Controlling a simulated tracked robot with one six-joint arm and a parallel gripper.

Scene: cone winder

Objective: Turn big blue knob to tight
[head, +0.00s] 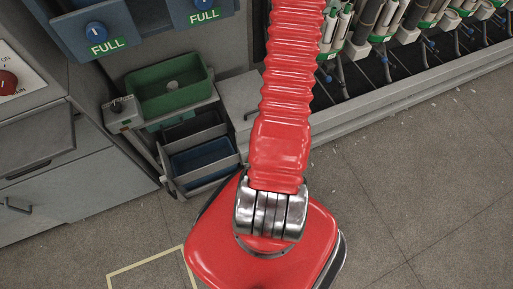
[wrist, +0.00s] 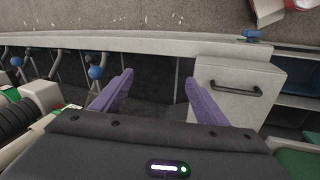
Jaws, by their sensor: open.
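My gripper (wrist: 158,78) shows in the wrist view with its two purple fingers spread apart and nothing between them. In the wrist view it points over the winder's base, near a grey drawer box with a black handle. In the head view the gripper is beyond the top edge. A round blue knob (head: 97,32) with a white mark sits above a green FULL label at the upper left of the head view. A second blue knob (head: 195,3) is partly cut off at the top edge, also by a FULL label. I see no label reading tight.
A red knob (head: 8,80) is on the left panel. Rows of spindles (head: 380,22) fill the upper right, with small blue balls (wrist: 95,72). The floor at right is clear.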

